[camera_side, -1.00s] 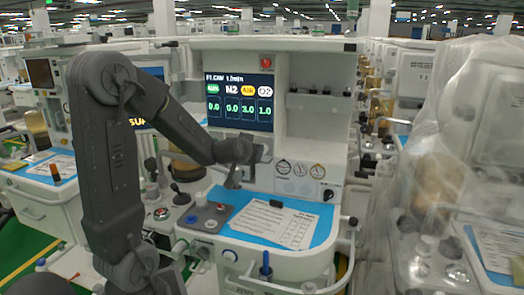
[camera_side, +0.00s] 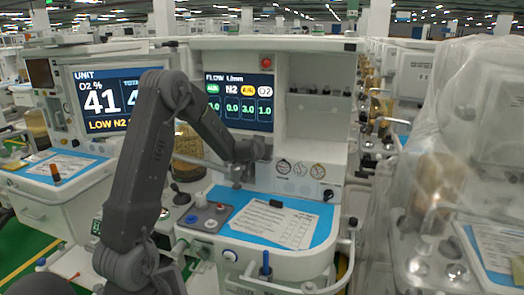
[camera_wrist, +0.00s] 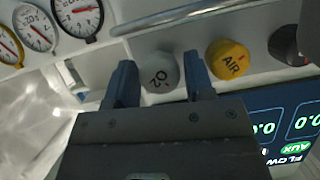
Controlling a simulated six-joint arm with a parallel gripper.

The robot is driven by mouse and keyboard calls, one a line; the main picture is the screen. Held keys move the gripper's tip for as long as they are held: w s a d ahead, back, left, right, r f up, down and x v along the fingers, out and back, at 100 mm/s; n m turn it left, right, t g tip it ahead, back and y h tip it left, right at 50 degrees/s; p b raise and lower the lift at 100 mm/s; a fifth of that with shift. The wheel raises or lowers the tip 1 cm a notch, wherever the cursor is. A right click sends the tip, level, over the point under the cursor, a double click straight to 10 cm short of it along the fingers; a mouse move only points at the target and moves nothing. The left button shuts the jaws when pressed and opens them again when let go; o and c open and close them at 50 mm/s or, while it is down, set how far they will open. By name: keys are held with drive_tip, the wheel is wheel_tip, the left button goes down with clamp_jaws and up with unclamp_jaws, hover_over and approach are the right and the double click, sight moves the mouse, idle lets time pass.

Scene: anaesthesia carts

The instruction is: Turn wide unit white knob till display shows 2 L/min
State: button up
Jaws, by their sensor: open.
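The white O2 knob (camera_wrist: 160,72) shows between the two fingertips of my open gripper (camera_wrist: 160,85) in the wrist view. A narrow gap shows on each side of it, and I cannot tell how deep the fingers reach. In the side view my gripper (camera_side: 237,181) is small and dark in front of the unit's panel, left of the gauges, and hides the knob. The unit's flow display (camera_side: 239,102) reads 1.0 under O2 and 3.0 under AIR. N2 reads 0.0. The AUX value is partly covered by my arm.
A yellow AIR knob (camera_wrist: 228,60) and a dark knob (camera_wrist: 289,47) sit in line beside the white one. Round gauges (camera_wrist: 78,15) and a metal rail (camera_wrist: 180,12) are close. A blue worktop with a paper sheet (camera_side: 271,223) lies below my gripper.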

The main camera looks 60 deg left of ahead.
drive_tip(key=c, duration=0.7)
drive_tip(key=shift+o, duration=0.2)
drive_tip(key=shift+a+n+t+h, duration=0.1)
drive_tip(key=shift+n+t+h, duration=0.9)
drive_tip(key=shift+n, duration=0.9)
drive_tip(key=o, duration=0.7)
drive_tip(key=shift+c, duration=0.2)
drive_tip(key=shift+s, duration=0.1)
